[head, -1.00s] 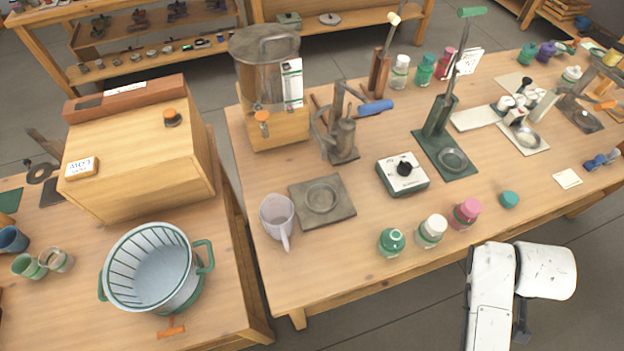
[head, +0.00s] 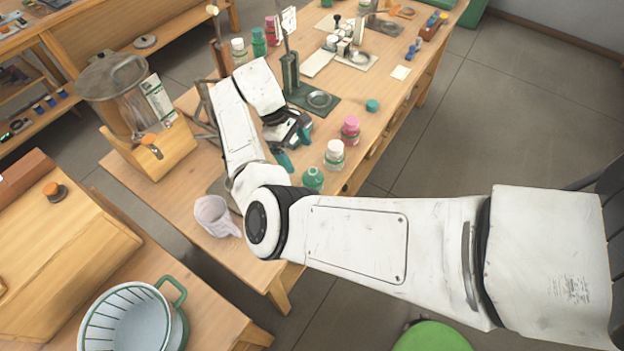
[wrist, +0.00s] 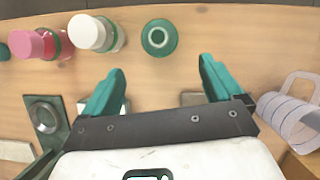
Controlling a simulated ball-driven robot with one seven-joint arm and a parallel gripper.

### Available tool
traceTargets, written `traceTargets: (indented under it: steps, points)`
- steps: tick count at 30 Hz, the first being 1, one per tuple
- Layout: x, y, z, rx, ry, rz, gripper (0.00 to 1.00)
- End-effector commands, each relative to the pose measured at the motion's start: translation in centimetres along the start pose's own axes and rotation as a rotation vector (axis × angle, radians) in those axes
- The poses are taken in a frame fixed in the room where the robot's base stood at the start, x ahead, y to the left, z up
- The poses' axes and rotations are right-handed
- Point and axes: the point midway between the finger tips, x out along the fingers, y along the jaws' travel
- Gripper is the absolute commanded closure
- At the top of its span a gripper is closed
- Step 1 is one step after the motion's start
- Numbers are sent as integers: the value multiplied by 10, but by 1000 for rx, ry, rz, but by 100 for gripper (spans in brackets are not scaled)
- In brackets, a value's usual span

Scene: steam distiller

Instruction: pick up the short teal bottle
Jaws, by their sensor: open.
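The short teal bottle (head: 313,181) stands upright near the front edge of the wooden table, partly hidden behind my arm in the head view. In the wrist view the teal bottle (wrist: 158,37) is seen from above, with its round cap showing. It sits just beyond the fingertips, roughly centred between them. My gripper (head: 294,147) is open and empty above the table, with teal fingers spread. In the wrist view my gripper (wrist: 161,66) shows nothing between its fingers but table and parts of items behind them.
A white-capped bottle (head: 334,154) and a pink bottle (head: 351,130) stand in a row beside the teal one. A pale mug (head: 213,215) stands left of the arm. A green-based stand (head: 318,98) is behind.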

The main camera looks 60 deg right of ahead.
Motion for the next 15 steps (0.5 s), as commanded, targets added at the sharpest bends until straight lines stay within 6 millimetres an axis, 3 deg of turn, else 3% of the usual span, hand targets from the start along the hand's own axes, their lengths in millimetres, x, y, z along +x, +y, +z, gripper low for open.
traceTargets:
  steps: [15]
  points:
    - [57, -2, -2, -9, -2, -4, 7]
